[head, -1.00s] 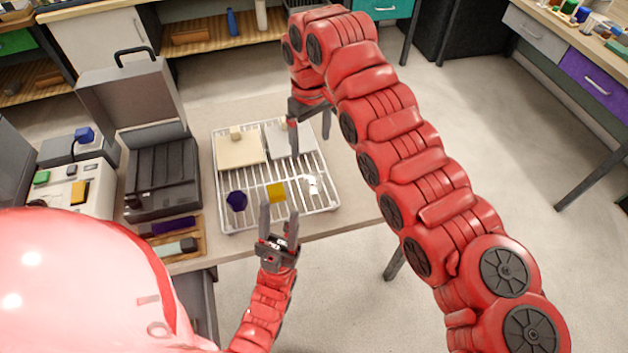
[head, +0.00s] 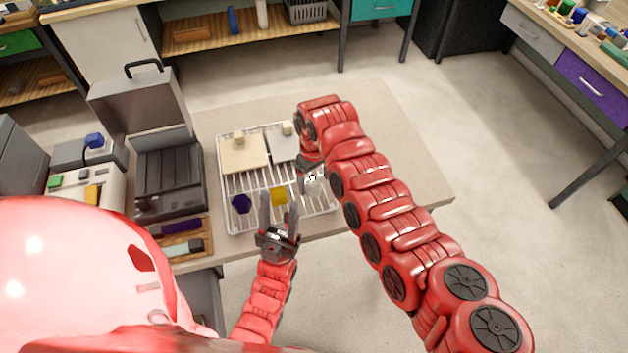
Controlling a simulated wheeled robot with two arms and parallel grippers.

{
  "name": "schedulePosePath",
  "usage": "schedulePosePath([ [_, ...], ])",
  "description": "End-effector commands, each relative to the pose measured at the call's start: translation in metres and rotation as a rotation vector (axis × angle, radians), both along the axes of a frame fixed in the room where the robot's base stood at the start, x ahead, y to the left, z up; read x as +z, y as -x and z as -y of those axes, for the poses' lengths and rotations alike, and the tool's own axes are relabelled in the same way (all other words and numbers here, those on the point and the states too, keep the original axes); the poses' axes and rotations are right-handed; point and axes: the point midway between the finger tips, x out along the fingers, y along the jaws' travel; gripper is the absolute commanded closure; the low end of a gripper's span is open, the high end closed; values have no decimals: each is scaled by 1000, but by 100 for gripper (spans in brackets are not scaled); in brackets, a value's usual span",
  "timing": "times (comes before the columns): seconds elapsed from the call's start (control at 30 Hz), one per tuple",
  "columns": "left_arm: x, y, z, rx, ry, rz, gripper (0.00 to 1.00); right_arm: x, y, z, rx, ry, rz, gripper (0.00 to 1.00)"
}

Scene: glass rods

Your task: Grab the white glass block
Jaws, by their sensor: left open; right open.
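The white glass block (head: 316,188) is a small pale, clear piece on the right part of the white wire rack (head: 228,214) in the head view. My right gripper (head: 311,177) is low over the rack, right at the block, with its wrist and arm covering much of it. I cannot tell whether its fingers touch the block or straddle it. My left gripper (head: 279,206) is open and empty at the rack's front edge, its fingers pointing away from me just below a yellow block (head: 279,195).
A dark purple block (head: 241,203) is on the rack's front left. A cream slab (head: 244,153) and a grey slab (head: 283,146), each with a knob, lie at its back. An open grey case (head: 168,172) stands to the left. The table's right side (head: 400,150) is clear.

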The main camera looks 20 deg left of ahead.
Motion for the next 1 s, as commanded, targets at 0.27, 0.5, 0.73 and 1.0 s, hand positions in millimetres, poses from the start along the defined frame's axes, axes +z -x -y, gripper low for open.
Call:
schedulePosePath([
  [0.27, 4, 0, 0, 0, 0, -1, 50, -15, 0, -1, 1, -1, 1, 9],
  [0.5, 4, 0, 0, 0, 0, -1, 50, -15, 0, -1, 2, -1, 1, 38],
  [0.73, 4, 0, 0, 0, 0, -1, 50, -15, 0, -1, 2, -1, 1, 80],
  [1.0, 4, 0, 0, 0, 0, -1, 50, -15, 0, -1, 2, -1, 1, 100],
])
